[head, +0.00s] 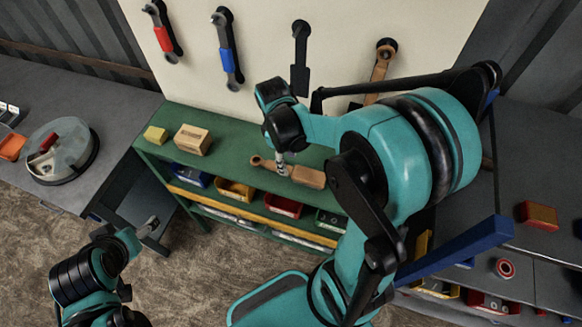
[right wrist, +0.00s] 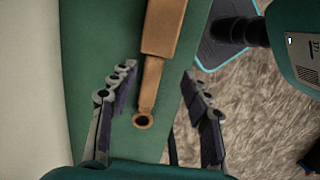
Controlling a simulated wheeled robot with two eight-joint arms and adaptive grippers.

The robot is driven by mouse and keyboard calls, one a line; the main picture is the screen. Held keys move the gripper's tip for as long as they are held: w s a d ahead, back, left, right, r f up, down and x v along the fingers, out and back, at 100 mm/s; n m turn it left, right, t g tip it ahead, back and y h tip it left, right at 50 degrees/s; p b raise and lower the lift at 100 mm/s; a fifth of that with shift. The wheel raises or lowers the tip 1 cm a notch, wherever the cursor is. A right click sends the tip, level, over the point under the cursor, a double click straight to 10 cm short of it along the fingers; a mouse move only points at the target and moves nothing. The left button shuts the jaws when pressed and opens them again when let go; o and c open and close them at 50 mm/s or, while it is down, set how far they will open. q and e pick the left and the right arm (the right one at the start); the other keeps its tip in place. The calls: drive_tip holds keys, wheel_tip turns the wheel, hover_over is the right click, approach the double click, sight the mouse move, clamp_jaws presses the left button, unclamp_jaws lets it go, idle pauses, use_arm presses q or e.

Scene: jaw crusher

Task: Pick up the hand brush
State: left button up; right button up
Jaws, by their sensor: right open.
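The wooden hand brush (head: 308,177) lies on the green shelf top (head: 228,158), its narrow handle pointing left in the head view. In the right wrist view the brush (right wrist: 162,30) shows its wider body at the top and its handle, with a round end hole, running down between the fingers. My right gripper (head: 282,163) is open over the handle, one finger on each side; contact cannot be told. The fingers also show in the right wrist view (right wrist: 159,74). My left gripper (head: 148,227) is low at the left, away from the brush; its jaw state is unclear.
A wooden block (head: 192,140) and a yellow block (head: 155,135) stand left on the shelf top. Coloured bins (head: 235,190) sit below. Several tools, including a blue-handled one (head: 228,60), hang on the pale board behind. A round lidded thing (head: 60,150) stands on the left bench.

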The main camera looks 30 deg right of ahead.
drive_tip(key=f, duration=0.2)
drive_tip(key=f+b, duration=0.1)
drive_tip(key=f, duration=0.3)
drive_tip(key=shift+w+d, duration=0.2)
drive_tip(key=shift+w, duration=0.2)
drive_tip(key=shift+f, duration=0.45)
drive_tip(key=shift+s, duration=0.1)
clamp_jaws()
